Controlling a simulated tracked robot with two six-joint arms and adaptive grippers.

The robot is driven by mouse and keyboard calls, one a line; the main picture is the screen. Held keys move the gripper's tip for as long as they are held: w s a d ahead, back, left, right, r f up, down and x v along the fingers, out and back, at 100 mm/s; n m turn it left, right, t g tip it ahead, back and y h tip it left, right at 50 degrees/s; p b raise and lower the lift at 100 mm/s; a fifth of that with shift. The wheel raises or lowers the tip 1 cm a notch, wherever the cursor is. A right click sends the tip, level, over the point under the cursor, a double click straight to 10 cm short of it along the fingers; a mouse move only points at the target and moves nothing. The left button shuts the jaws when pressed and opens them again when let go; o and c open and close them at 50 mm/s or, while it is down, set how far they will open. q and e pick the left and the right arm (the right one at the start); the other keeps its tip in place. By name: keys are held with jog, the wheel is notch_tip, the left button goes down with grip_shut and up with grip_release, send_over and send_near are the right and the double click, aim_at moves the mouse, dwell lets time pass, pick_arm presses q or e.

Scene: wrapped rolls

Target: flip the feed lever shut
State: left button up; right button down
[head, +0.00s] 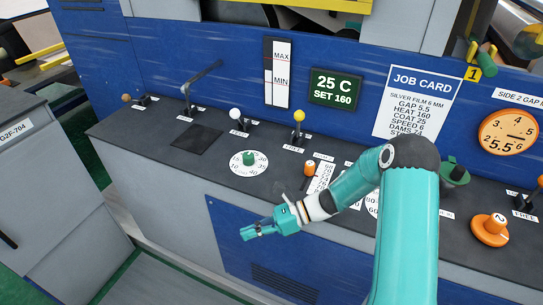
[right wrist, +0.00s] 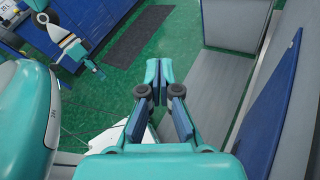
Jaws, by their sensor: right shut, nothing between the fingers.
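My right gripper (head: 248,232) hangs in front of the grey console's front face, below its top. Its fingers are shut and empty; the fingertips also meet in the right wrist view (right wrist: 158,72). Small levers stand on the console top: a white-knobbed lever (head: 235,115), a yellow-knobbed lever (head: 299,116) and an orange-knobbed lever (head: 309,168). Their labels are too small to read, so I cannot tell which is the feed lever. The right gripper touches none of them. What looks like my left gripper (right wrist: 94,67) is small in the right wrist view; its fingers are unclear.
A bent grey crank handle (head: 203,78) and a green-knobbed dial (head: 249,158) are on the console top (head: 150,150). My right arm crosses the console and hides part of it. A job card (head: 418,102) is on the blue wall. A grey cabinet (head: 50,190) stands at left.

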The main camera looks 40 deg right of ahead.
jog(key=s+a+f+n+g+h, duration=0.4)
jog(key=s+a+f+n+g, duration=0.55)
jog(key=s+a+f, duration=0.45)
jog(key=s+d+f+n+h, duration=0.2)
jog(key=s+f+n+h, duration=0.2)
jog(key=s+n, duration=0.3)
jog(key=shift+w+d+f+n+t+h, duration=0.25)
jog(key=shift+w+f+n+t, duration=0.15)
jog(key=shift+w+n+t, duration=0.65)
jog(key=shift+w+d+f+n+t+h, duration=0.1)
jog(key=shift+w+f+n+t+h, duration=0.45)
jog(key=shift+n, duration=0.9)
jog(key=shift+w+d+f+n+t, duration=0.25)
jog(key=shift+w+n+t, duration=0.3)
jog(key=shift+w+n, duration=0.6)
jog(key=shift+s, duration=0.15)
